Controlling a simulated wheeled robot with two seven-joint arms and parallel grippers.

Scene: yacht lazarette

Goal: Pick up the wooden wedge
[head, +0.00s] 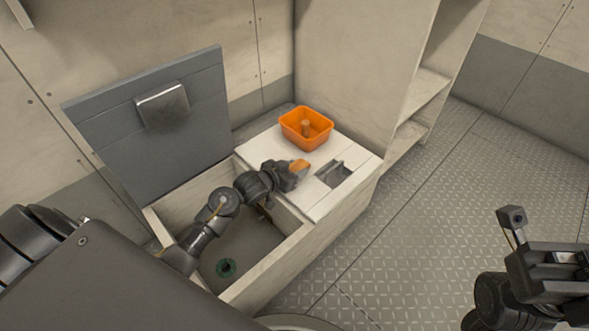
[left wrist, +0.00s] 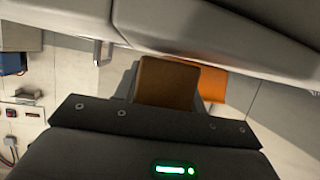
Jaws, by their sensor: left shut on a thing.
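The wooden wedge (head: 300,165) is an orange-brown block at the tip of my left gripper (head: 296,171), over the white top beside the open locker. The gripper is shut on it. In the left wrist view the wedge (left wrist: 166,82) shows as a brown block between the dark fingers (left wrist: 165,75). I cannot tell whether it touches the white top. My right gripper (head: 550,268) is at the lower right over the floor, away from the wedge; its jaw state is unclear.
An orange bin (head: 290,124) with a brown peg-like thing (head: 305,128) inside stands behind the wedge. A grey metal fitting (head: 333,173) is right of it. Shelves (head: 425,88) stand at right.

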